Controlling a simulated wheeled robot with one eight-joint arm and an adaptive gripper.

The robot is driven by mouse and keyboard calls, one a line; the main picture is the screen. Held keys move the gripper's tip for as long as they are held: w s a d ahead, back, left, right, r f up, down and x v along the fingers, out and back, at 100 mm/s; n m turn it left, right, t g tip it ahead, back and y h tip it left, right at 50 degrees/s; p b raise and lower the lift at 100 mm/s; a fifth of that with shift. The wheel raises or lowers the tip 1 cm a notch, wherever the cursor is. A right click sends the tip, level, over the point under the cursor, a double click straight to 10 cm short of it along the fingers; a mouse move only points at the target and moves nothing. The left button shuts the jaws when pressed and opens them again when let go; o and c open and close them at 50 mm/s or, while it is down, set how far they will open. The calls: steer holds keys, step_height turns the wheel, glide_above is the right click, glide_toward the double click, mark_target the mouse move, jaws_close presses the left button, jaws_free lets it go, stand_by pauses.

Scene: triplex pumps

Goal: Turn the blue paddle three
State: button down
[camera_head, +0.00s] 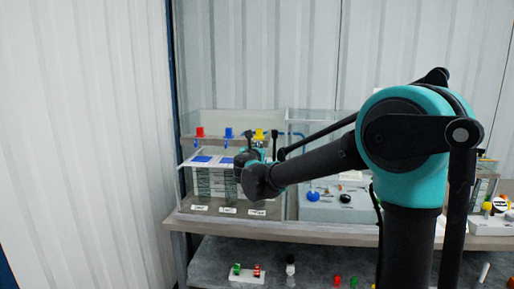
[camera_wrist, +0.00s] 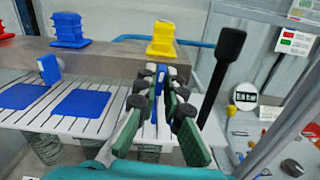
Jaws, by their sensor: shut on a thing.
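Three knobs, red, blue and yellow (camera_head: 259,134), stand in a row on the pump unit's top bar. In the wrist view the yellow knob (camera_wrist: 162,39) sits just above my gripper (camera_wrist: 165,98). My gripper's green-padded, black-tipped fingers are shut on the blue paddle three (camera_wrist: 160,77) below the yellow knob. Most of that paddle is hidden between the fingers. Another blue paddle (camera_wrist: 48,69) hangs free to the left. In the head view my own arm hides the held paddle.
A slotted white shelf with blue squares (camera_wrist: 80,103) lies below the paddles. A black upright handle (camera_wrist: 222,72) stands close right of my gripper. A clear tank wall and a bench (camera_head: 340,232) with small parts lie to the right.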

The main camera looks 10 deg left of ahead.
steer(key=shift+d+f+m, duration=0.1)
steer(key=shift+m, duration=4.05)
steer(key=shift+d+f+m, duration=0.1)
steer(key=shift+m, duration=4.05)
steer(key=c, duration=1.6)
jaws_free()
steer(key=shift+c, duration=0.2)
steer(key=s, duration=1.2)
steer(key=shift+a, duration=0.25)
